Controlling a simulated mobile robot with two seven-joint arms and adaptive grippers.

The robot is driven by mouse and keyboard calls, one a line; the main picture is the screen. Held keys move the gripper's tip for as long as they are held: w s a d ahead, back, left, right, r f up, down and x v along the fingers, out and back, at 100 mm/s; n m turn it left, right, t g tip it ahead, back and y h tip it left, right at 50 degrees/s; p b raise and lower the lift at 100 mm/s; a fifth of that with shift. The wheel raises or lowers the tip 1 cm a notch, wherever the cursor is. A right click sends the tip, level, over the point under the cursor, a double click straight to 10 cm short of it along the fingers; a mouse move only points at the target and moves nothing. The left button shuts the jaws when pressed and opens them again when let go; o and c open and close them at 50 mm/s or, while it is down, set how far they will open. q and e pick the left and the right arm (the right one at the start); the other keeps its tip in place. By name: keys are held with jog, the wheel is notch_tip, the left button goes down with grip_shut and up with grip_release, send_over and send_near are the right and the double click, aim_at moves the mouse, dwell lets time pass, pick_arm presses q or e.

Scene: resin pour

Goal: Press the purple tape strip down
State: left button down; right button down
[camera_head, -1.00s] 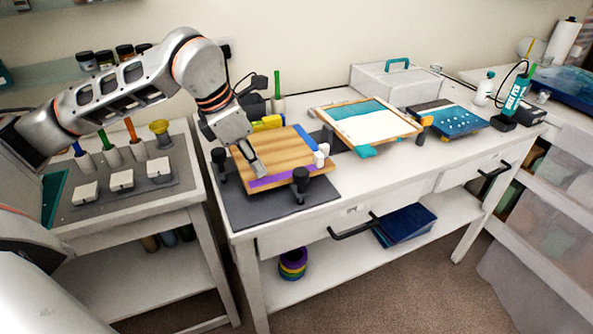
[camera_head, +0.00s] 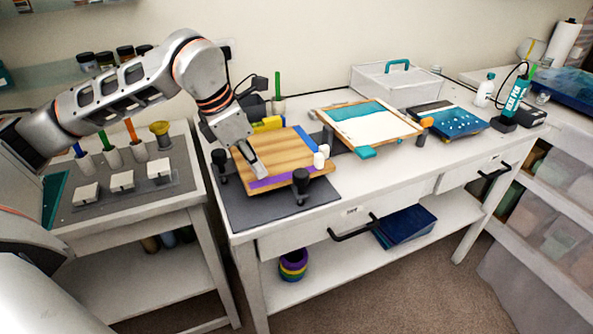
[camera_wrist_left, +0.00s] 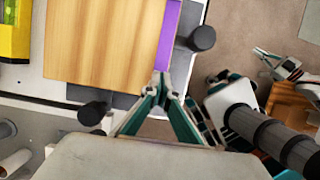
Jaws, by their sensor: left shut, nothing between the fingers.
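The purple tape strip (camera_head: 290,180) runs along the near edge of a striped wooden board (camera_head: 275,150), which lies on a dark mat. My left gripper (camera_head: 261,175) is shut and empty, pointing down with its fingertips at the left part of the strip. In the left wrist view the strip (camera_wrist_left: 173,32) runs up along the board's right edge, and my shut fingertips (camera_wrist_left: 164,82) are at its lower end. Whether they touch it I cannot tell. My right gripper is not in the head view.
Black clamp knobs (camera_head: 300,180) stand close by the board. Small white cylinders (camera_head: 321,156) and a blue strip (camera_head: 305,138) are at its right. A framed panel (camera_head: 370,122) lies farther right. A side table with cups and white blocks (camera_head: 122,180) stands left.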

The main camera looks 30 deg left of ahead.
aim_at(282, 177)
pick_arm(q)
jog(key=shift+f+b, duration=0.45)
jog(key=shift+f, duration=0.45)
jog(key=shift+w+d+r, duration=0.1)
jog(key=shift+d, duration=0.05)
dwell(0.5)
jog(key=shift+w+d+p, duration=0.3)
jog(key=shift+w+d, duration=0.3)
jog(key=shift+w, duration=0.05)
jog(key=shift+w+d+p, duration=0.35)
jog(key=shift+w+d, duration=0.35)
jog(key=shift+w, duration=0.1)
jog(key=shift+w+d, duration=0.5)
jog(key=shift+w, duration=0.15)
jog(key=shift+w+d+p, duration=0.2)
jog(key=shift+w+p, duration=0.05)
jog(key=shift+p, duration=0.05)
jog(key=shift+w+d, duration=0.6)
jog(key=shift+w, duration=0.1)
